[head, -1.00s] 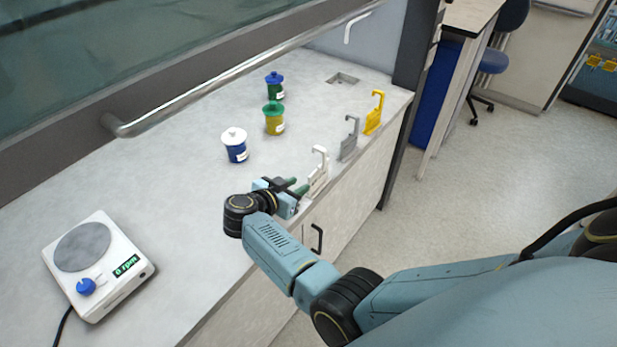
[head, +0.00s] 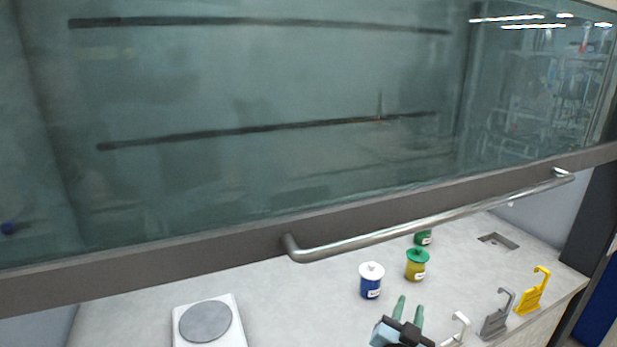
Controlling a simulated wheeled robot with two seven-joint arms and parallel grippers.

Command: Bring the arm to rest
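My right gripper (head: 410,304) shows at the bottom edge of the head view. Its two green fingers stand apart with nothing between them. It is left of the white hooked holder (head: 459,328). A blue vessel with a white lid (head: 371,286) stands upright behind it. A yellow vessel with a green lid (head: 416,270) stands further back. A green vessel (head: 424,238) is behind that, its top hidden by the sash handle. The rest of my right arm is out of frame. My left gripper is not in view.
A grey hooked holder (head: 495,318) and a yellow one (head: 534,293) stand along the counter's front right. A hotplate stirrer (head: 205,321) is at lower left, cut by the frame. The glass sash (head: 260,110) and its metal handle (head: 430,226) span above the counter.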

